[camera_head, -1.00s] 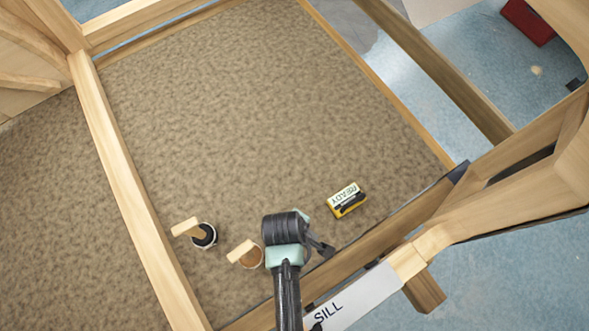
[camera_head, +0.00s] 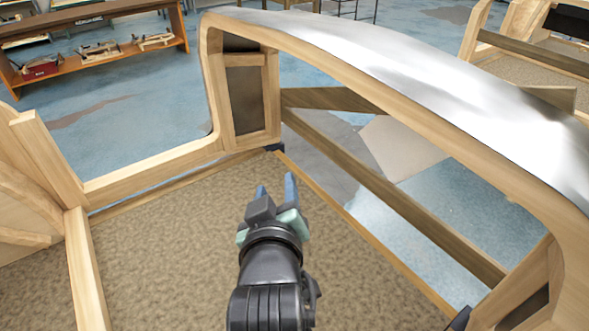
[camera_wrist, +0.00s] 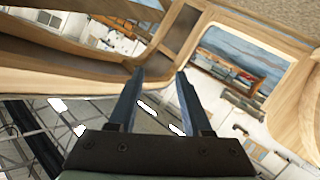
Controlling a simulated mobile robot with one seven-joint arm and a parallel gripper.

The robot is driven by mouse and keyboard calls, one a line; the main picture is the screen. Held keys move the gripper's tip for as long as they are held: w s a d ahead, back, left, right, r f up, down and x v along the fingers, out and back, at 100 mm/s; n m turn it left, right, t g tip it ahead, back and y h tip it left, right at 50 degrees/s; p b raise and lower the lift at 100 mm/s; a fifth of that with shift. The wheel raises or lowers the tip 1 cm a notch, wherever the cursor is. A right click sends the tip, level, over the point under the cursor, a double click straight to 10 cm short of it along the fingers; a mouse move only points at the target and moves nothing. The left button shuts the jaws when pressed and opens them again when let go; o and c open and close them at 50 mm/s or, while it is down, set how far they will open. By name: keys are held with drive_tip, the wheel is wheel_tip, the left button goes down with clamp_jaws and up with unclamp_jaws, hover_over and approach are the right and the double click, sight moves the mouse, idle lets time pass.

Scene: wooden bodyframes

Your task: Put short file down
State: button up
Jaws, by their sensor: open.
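My gripper (camera_head: 277,186) is stretched out over the brown carpeted floor panel (camera_head: 180,270) inside the wooden frame. Its two blue fingers are apart, with nothing seen between them. In the wrist view my gripper (camera_wrist: 160,74) also shows two parted fingers and an empty gap. I cannot make out a short file in either view.
A wooden body frame (camera_head: 130,180) surrounds the carpet, with a curved silver panel (camera_head: 400,60) along its top right. A diagonal wooden bar (camera_head: 390,200) crosses the right side. A low wooden shelf (camera_head: 100,65) stands at the back left. The visible carpet is clear.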

wheel_tip(320, 180, up, 19)
drive_tip(key=s+d+m+t, duration=0.1)
drive_tip(key=m+t, duration=0.1)
drive_tip(key=t, duration=0.4)
drive_tip(key=s+d+r+m+t, duration=0.1)
drive_tip(key=s+r+t, duration=0.2)
drive_tip(key=r, duration=0.6)
drive_tip(key=s+d+r+m+t, duration=0.1)
drive_tip(key=s+r+m+t, duration=0.1)
drive_tip(key=s+r, duration=0.6)
wheel_tip(320, 180, up, 2)
drive_tip(key=shift+s+r+m+t+h, duration=0.2)
drive_tip(key=shift+m+t+h, duration=0.1)
drive_tip(key=shift+t, duration=0.6)
drive_tip(key=shift+f, duration=0.1)
